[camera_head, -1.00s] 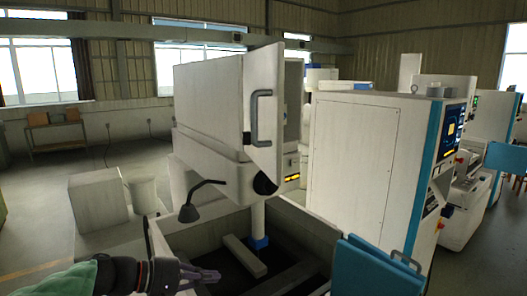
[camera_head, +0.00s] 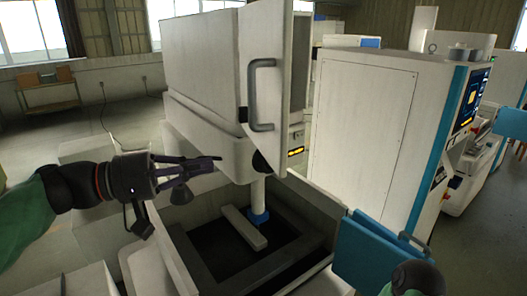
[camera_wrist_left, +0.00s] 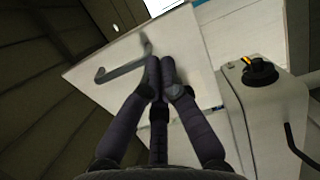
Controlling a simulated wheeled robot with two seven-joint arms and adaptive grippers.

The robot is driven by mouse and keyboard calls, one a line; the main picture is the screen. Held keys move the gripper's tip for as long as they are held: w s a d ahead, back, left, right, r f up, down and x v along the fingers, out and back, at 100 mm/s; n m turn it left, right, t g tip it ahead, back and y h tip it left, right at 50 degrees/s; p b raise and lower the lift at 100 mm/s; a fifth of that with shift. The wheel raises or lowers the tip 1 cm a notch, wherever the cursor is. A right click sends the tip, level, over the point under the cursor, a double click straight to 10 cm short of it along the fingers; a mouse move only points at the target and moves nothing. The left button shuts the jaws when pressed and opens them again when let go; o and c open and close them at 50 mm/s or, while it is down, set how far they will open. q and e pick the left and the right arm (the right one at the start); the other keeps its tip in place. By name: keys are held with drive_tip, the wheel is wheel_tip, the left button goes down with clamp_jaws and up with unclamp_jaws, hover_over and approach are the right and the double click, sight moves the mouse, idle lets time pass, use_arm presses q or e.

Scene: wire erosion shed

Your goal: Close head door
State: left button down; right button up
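The head door (camera_head: 271,88) is a pale panel with a grey bar handle (camera_head: 262,95). It stands swung out from the white machine head (camera_head: 199,75), with an opening behind it. In the left wrist view the door (camera_wrist_left: 150,60) and its handle (camera_wrist_left: 122,69) lie beyond the fingers. My left gripper (camera_head: 216,163) is left of the door and below the handle, empty and apparently clear of both. Its dark fingers run close together, and I cannot tell whether they are fully shut. My right gripper is out of view; only part of my right arm shows at the bottom right.
Below the head is an open tank (camera_head: 205,268) with a pale bar (camera_head: 243,228) inside. A blue panel (camera_head: 375,256) stands at its right. A tall white cabinet (camera_head: 362,130) stands right of the door.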

sight(279, 154)
use_arm(q)
drive_tip(key=x, duration=0.3)
drive_tip(key=p+x, duration=0.1)
drive_tip(key=x, duration=0.3)
drive_tip(key=p+x, duration=0.1)
drive_tip(key=x, duration=0.3)
drive_tip(key=shift+w+d, duration=0.1)
drive_tip(key=shift+w, duration=0.2)
drive_tip(key=shift+d+f+p, duration=0.1)
drive_tip(key=shift+d+p, duration=0.2)
drive_tip(key=shift+d, duration=0.05)
